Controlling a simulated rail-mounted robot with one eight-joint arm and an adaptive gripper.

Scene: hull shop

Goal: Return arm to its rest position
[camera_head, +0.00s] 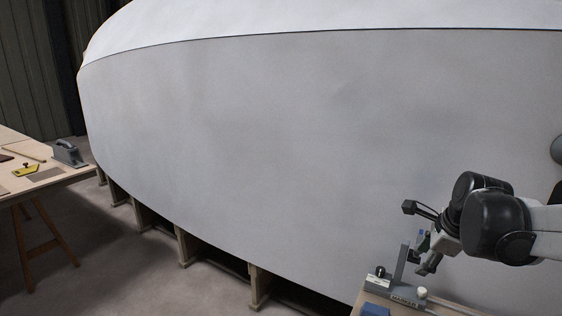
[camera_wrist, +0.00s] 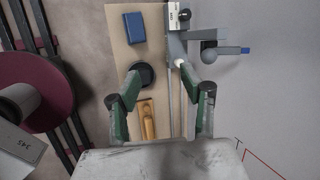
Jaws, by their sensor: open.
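My gripper (camera_head: 428,258) is at the lower right in the head view, at the end of my arm, just above a small wooden bench top. In the wrist view, the gripper (camera_wrist: 160,72) shows two green-padded fingers spread apart with nothing held between them. Below the fingers lie the bench top (camera_wrist: 118,60) and a grey labelled fixture (camera_wrist: 176,45) with a white knob. The fixture (camera_head: 405,292) also shows close to the gripper in the head view. I cannot tell whether the fingers touch anything.
A large pale hull (camera_head: 260,130) fills the head view behind my arm. A blue block (camera_wrist: 135,28) and a wooden piece (camera_wrist: 147,120) lie on the bench top. A workbench (camera_head: 60,182) with a grey tool (camera_head: 68,153) stands at the left.

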